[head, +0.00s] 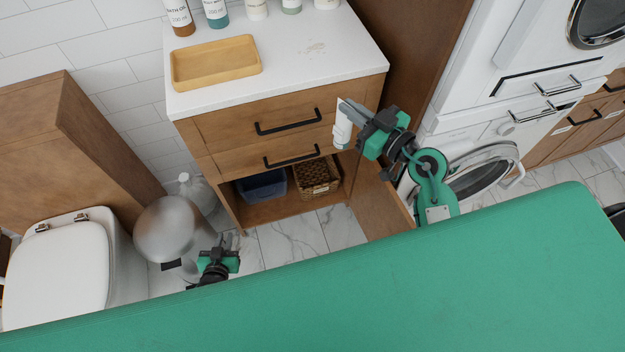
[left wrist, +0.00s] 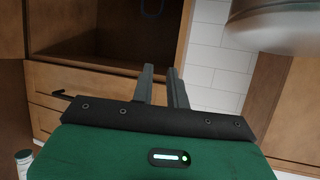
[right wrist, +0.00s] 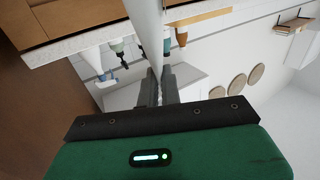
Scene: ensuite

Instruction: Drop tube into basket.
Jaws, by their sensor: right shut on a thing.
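The white tube (head: 342,125) is held by my right gripper (head: 356,113) in front of the cabinet's right side, beside the upper drawer. It also shows in the right wrist view (right wrist: 148,25), between the shut fingers (right wrist: 160,82). The brown woven basket (head: 318,178) stands on the cabinet's open lower shelf, below and left of the tube. The tube is apart from the basket. My left gripper (head: 226,246) is low, left of the cabinet and near the metal bin. Its fingers (left wrist: 163,82) are apart and empty in the left wrist view.
A dark blue bin (head: 262,185) sits left of the basket. The drawers above have black handles (head: 290,120). A wooden tray (head: 215,62) and several bottles stand on the white countertop (head: 340,62). A rounded metal bin (head: 172,229) and toilet (head: 62,265) are at left, a washer (head: 478,170) at right.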

